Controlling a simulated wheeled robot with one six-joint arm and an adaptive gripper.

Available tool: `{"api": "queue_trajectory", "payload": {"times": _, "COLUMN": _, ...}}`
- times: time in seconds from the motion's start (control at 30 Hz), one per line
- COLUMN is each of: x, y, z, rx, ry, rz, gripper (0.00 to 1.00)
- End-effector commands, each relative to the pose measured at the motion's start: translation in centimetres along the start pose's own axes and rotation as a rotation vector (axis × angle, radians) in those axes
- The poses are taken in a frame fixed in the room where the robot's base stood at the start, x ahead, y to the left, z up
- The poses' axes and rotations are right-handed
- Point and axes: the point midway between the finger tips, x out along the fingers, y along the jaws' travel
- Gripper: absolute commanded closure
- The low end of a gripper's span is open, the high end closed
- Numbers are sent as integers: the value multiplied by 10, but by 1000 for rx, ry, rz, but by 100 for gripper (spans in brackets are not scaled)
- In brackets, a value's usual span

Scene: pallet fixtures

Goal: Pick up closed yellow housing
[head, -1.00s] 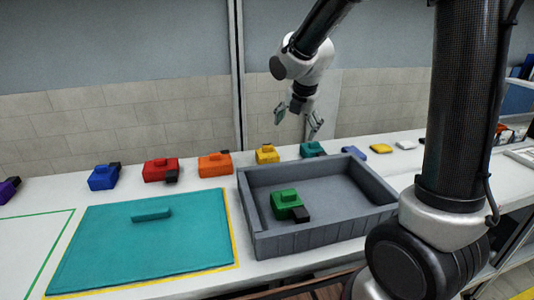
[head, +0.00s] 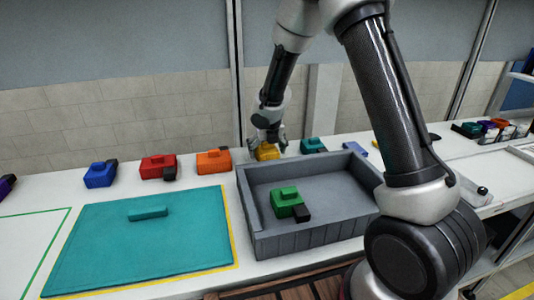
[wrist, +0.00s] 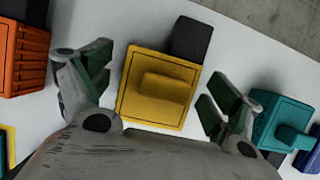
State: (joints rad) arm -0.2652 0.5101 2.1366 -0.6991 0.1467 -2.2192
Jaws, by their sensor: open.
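The yellow housing (wrist: 157,92) lies on the white table, with a raised block on its lid and a black part at its far right corner in the wrist view. It also shows in the head view (head: 267,152), partly covered by my gripper. My gripper (head: 267,138) is above it, pointing down. In the wrist view my gripper (wrist: 160,88) is open, with one green-padded finger on each side of the housing and gaps between. I cannot tell how far down the fingertips reach.
An orange housing (wrist: 22,58) is close on the left and a teal housing (wrist: 280,120) close on the right. A grey tray (head: 262,236) holding a green housing (head: 287,202) stands in front. A teal mat (head: 140,250) lies at front left.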

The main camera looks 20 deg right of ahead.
Motion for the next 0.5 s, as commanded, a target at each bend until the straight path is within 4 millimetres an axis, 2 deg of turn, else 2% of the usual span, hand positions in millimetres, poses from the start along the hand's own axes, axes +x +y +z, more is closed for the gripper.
{"api": "queue_trajectory", "payload": {"times": 0.23, "x": 1, "y": 0, "z": 0, "rx": 1, "ry": 0, "rz": 0, "gripper": 9}}
{"api": "queue_trajectory", "payload": {"times": 0.5, "x": 1, "y": 0, "z": 0, "rx": 1, "ry": 0, "rz": 0, "gripper": 58}}
